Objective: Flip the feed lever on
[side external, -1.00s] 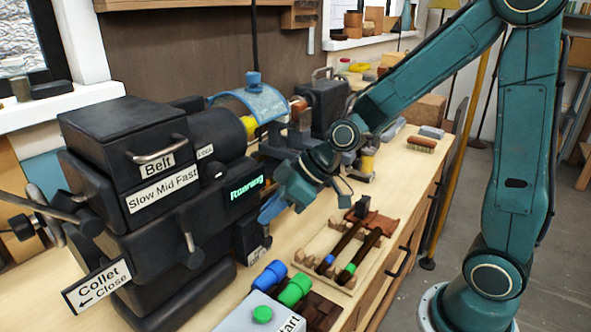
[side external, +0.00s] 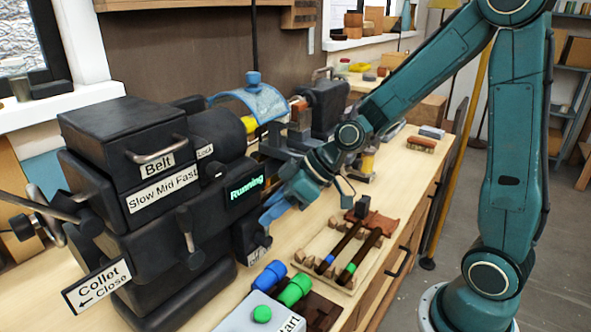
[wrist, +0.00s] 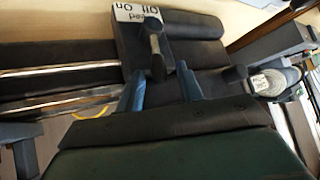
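In the wrist view, the feed box (wrist: 128,38) is at the top centre, with an upside-down white label (wrist: 137,13) reading Feed, Off, On. The dark feed lever (wrist: 156,48) has a rounded pale top and its knob end points down the picture. My gripper (wrist: 160,68) has its two blue fingers apart, one on each side of the lever's end; I cannot tell whether either touches it. In the side view, my gripper (side external: 270,213) is at the front of the black feed box (side external: 248,237), and the lever there is mostly hidden. Which setting the lever is at is unclear.
The black lathe headstock (side external: 150,200) shows a green Running display (side external: 246,188). A blue guard (side external: 255,102) is behind my gripper. A wooden rack (side external: 318,275) of tools and a start button box (side external: 250,312) are on the bench in front. Bright rods (wrist: 60,72) run beside the feed box.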

